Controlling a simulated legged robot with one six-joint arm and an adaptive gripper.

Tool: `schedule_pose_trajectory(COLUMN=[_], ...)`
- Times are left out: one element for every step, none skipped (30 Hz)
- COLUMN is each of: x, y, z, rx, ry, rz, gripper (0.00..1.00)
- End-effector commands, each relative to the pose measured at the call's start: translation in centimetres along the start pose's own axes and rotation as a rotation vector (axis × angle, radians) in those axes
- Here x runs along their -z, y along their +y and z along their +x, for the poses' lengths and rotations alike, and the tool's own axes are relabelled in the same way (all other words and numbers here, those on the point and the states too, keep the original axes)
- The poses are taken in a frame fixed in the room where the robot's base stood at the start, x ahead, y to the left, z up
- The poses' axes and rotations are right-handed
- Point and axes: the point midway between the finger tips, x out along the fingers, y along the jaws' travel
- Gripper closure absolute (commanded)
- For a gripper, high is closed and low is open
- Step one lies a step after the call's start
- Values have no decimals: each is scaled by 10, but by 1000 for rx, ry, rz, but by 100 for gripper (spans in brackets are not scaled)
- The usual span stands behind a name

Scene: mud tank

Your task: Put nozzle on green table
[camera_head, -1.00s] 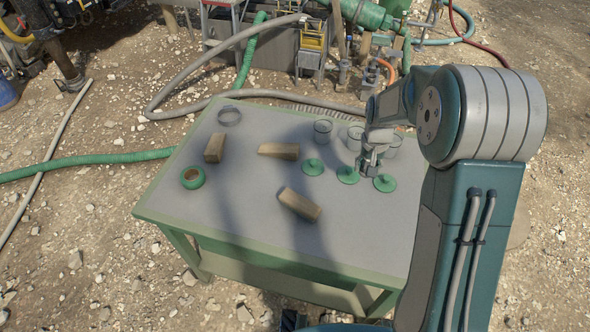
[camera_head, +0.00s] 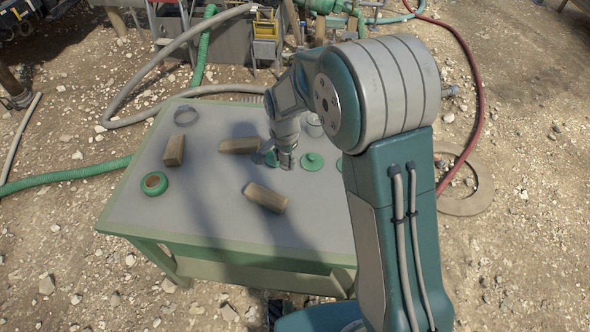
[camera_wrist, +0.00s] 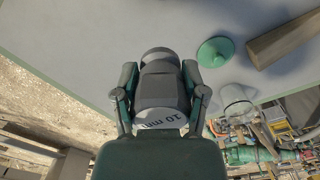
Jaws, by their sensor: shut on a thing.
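My gripper (camera_head: 285,160) is over the grey top of the green-framed table (camera_head: 150,215), right beside the leftmost green cone-shaped piece. In the wrist view my gripper (camera_wrist: 160,78) is shut with its two fingers on either side of a grey rounded piece (camera_wrist: 158,57), which looks like the nozzle. A white face marked "10 mm" (camera_wrist: 162,118) shows between the fingers; I cannot tell if it belongs to that piece. Whether the held piece touches the table top is unclear.
Green cone-shaped pieces (camera_head: 312,161) and clear cups (camera_head: 314,126) stand near my gripper. The table's front middle is clear. Hoses and machinery lie behind.

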Motion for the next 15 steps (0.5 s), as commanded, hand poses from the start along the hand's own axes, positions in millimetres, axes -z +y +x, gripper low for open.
schedule_pose_trajectory(x=[3, 5, 9, 13, 17, 23, 28, 32, 38, 43, 47, 53, 57, 62, 66], y=[3, 5, 9, 13, 18, 24, 29, 33, 39, 44, 48, 54, 59, 64, 68], z=[2, 4, 7, 10, 12, 16, 19, 22, 26, 28, 31, 35, 38, 41, 48], rx=[-2, -3, -3, -4, -4, -5, -5, -4, -4, -4, -4, -4, -5, -5, -5], ry=[0, 0, 0, 1, 0, 0, 0, 1, 0, 0, 1, 0, 0, 0, -1], rz=[2, 2, 3, 4, 4, 4, 5, 4, 4, 3, 4, 3, 4, 3, 2], gripper=[93, 93, 93, 93, 93, 93, 93, 93, 93, 93, 93, 93, 93, 93, 93])
